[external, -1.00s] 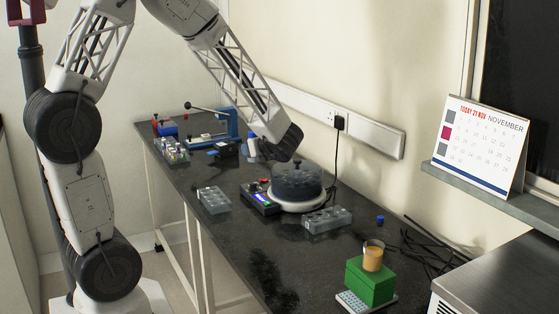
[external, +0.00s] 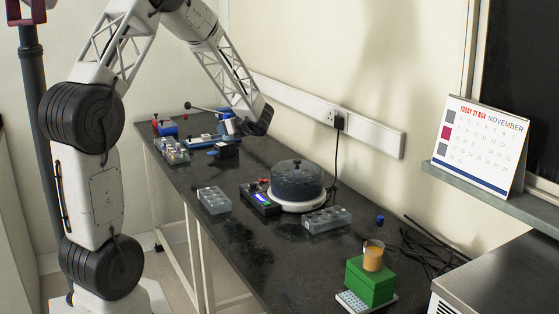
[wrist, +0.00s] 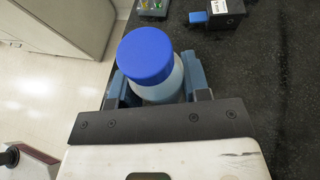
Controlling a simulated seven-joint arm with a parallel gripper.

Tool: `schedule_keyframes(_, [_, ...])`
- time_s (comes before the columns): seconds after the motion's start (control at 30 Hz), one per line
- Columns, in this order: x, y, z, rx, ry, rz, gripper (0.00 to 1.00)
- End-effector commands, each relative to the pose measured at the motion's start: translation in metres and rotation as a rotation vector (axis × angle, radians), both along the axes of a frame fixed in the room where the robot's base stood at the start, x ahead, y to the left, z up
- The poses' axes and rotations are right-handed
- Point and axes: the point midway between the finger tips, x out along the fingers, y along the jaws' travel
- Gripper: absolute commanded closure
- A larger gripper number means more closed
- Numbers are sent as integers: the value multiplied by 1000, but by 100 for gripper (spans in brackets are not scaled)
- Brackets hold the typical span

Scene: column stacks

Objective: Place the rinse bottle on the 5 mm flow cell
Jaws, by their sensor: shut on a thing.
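The rinse bottle (wrist: 160,85) has a blue cap and a pale translucent body. In the wrist view it stands between the blue-grey fingers of my gripper (wrist: 157,82), which is shut on it. In the external view the bottle (external: 229,127) shows in front of the blue clamp device, held above the table at the far end. A small black block with a blue part and a white label (wrist: 228,14) lies ahead in the wrist view; it also shows in the external view (external: 227,150). I cannot tell whether it is the 5 mm flow cell.
A rack of vials (external: 172,151) stands left of the black block. Grey tube racks (external: 214,200) and a round covered device (external: 297,181) stand mid-table. A green block bearing an orange beaker (external: 370,283) stands at the near end. The table's edge is left in the wrist view.

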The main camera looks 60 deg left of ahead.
Motion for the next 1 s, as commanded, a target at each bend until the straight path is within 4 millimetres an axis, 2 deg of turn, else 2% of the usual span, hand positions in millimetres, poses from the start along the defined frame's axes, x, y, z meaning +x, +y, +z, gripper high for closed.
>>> schedule_keyframes(0.1, [-8,33,-3,1,3,27,81])
schedule_keyframes(0.3, [-23,82,-5,5,6,63,81])
schedule_keyframes(0.57, [-39,126,-7,8,8,94,81])
schedule_keyframes(0.8, [-38,125,-46,8,10,93,81])
schedule_keyframes(1.0, [-38,125,-57,8,9,93,81])
